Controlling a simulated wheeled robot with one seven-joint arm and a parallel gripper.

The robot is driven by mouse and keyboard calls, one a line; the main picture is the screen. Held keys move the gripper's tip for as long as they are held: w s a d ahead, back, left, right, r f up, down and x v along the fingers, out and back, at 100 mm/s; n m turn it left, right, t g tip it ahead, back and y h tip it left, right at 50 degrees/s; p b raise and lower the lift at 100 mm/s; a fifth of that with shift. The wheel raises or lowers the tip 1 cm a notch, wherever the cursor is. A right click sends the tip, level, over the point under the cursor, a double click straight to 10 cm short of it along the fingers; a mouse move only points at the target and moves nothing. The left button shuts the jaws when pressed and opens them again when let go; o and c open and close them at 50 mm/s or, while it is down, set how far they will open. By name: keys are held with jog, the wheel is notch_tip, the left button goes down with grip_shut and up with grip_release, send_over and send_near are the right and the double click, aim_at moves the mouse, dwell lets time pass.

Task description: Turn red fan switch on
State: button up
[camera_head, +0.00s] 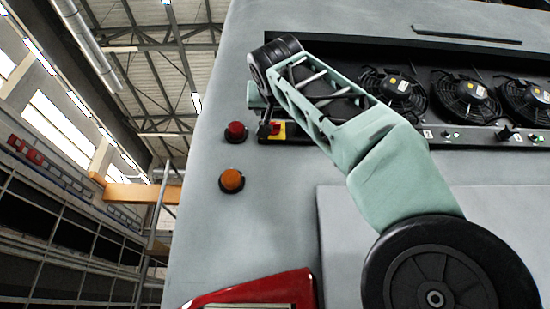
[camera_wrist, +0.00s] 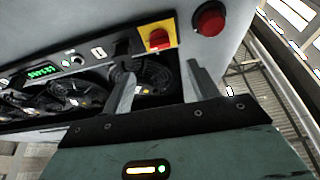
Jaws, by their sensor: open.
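The red fan switch (camera_wrist: 158,39) is a red knob on a yellow square plate. It sits at the end of the control strip, at upper middle in the wrist view. In the head view the switch (camera_head: 276,129) shows small beside my arm, partly covered. My gripper (camera_wrist: 160,76) is open and empty, its two fingers apart and pointing at the panel. In the wrist view the switch appears just beyond and between the fingertips. I cannot tell whether they touch the plate. In the head view my arm hides most of the gripper.
A round red lamp (camera_wrist: 209,19) is close to the switch, and an orange lamp (camera_head: 232,180) is lower on the coach's grey rear. Several black fans (camera_head: 465,97) sit in the recess behind the control strip. A lit green display (camera_wrist: 42,71) is farther along the strip.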

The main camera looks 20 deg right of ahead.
jog(key=b+v, duration=0.1)
jog(key=v, duration=0.4)
jog(key=shift+b, duration=0.4)
